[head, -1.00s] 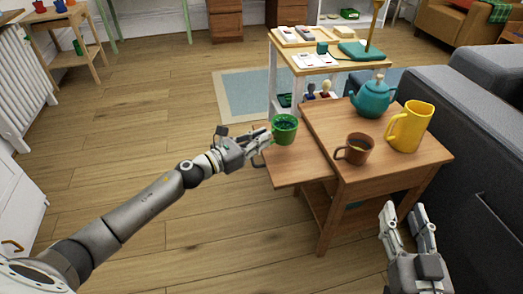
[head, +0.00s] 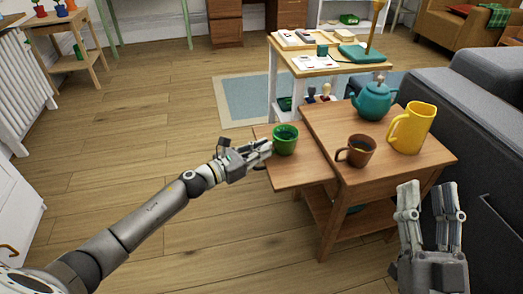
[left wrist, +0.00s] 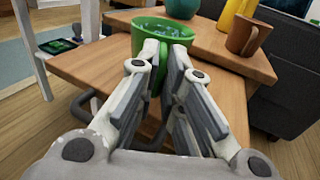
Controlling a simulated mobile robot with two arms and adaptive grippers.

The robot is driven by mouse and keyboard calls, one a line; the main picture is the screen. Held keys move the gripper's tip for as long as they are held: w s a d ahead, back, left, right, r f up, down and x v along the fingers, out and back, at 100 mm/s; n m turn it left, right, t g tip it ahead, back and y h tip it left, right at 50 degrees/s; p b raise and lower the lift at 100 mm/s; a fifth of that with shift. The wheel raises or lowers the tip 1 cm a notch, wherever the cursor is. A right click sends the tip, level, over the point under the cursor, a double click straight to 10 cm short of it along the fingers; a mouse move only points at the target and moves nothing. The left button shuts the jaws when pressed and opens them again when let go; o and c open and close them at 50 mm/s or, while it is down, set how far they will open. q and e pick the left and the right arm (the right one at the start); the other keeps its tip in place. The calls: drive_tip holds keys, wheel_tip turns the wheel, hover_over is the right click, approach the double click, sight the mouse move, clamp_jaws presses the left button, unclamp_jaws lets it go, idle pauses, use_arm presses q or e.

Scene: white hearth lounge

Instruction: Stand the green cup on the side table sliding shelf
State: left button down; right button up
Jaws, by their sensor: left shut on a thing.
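The green cup (head: 285,141) is upright over the side table's sliding shelf (head: 300,172), which sticks out to the left of the tabletop. My left gripper (head: 266,147) is shut on the cup's near side; in the left wrist view the two fingertips (left wrist: 166,58) pinch the green cup (left wrist: 152,27). The cup's base is at or very near the shelf; the fingers hide the contact, so I cannot tell if it touches. My right gripper (head: 428,200) is open and empty, in front of the table's right side.
On the side table top (head: 320,120) stand a brown mug (head: 358,151), a teal teapot (head: 372,101) and a yellow pitcher (head: 412,128). A taller table (head: 290,62) with a lamp stands behind. A grey sofa (head: 490,150) is on the right. The shelf's front part is bare.

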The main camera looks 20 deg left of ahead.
use_arm(q)
drive_tip(key=shift+f, duration=0.1)
use_arm(e)
drive_tip(key=shift+s+r, duration=0.25)
drive_tip(key=shift+r, duration=0.05)
use_arm(q)
drive_tip(key=c, duration=1.6)
unclamp_jaws()
drive_tip(key=shift+o, duration=0.2)
use_arm(e)
drive_tip(key=shift+r+t, duration=0.1)
drive_tip(key=shift+t, duration=0.2)
drive_tip(key=shift+w, duration=0.1)
